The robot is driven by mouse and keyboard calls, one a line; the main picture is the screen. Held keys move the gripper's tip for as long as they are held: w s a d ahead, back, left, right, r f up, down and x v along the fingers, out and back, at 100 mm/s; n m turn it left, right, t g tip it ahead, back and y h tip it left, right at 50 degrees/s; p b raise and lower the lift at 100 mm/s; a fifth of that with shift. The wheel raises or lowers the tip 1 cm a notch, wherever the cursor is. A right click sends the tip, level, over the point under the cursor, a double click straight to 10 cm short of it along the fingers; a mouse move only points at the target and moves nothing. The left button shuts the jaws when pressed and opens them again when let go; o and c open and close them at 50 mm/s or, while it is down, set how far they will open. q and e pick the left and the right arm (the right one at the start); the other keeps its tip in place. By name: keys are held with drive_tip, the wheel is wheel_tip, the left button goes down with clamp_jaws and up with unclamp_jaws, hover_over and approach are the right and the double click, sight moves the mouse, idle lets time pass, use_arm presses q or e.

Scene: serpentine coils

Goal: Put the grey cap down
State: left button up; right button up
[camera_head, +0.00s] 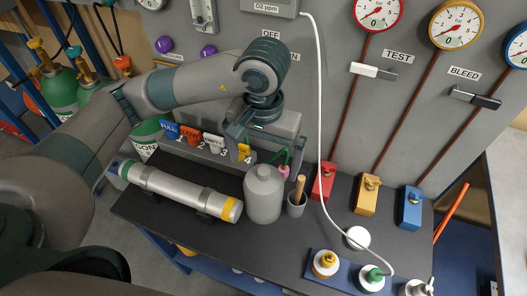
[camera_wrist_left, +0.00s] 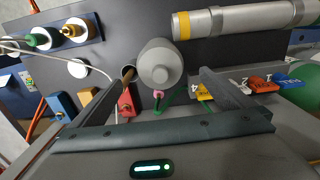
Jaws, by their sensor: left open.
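The grey cap (camera_head: 264,196), a bottle-shaped grey piece with a rounded shoulder and narrow neck, stands upright on the dark bench top (camera_head: 335,222). In the left wrist view the cap (camera_wrist_left: 160,64) shows from above, with a gap between it and each finger. My left gripper (camera_head: 262,145) is open and empty, just behind and above the cap in the head view; its spread fingers (camera_wrist_left: 165,85) also show in the wrist view. My right gripper is not in view.
A silver cylinder with a yellow band (camera_head: 180,190) lies left of the cap. A grey cup with a wooden handle (camera_head: 297,205) is close on its right. Red (camera_head: 323,184), yellow (camera_head: 367,196) and blue (camera_head: 410,210) blocks stand further right. A white hose (camera_head: 322,130) hangs in front of the panel.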

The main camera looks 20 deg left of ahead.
use_arm(q)
drive_tip(key=shift+r+b, duration=0.4)
drive_tip(key=shift+r, duration=1.25)
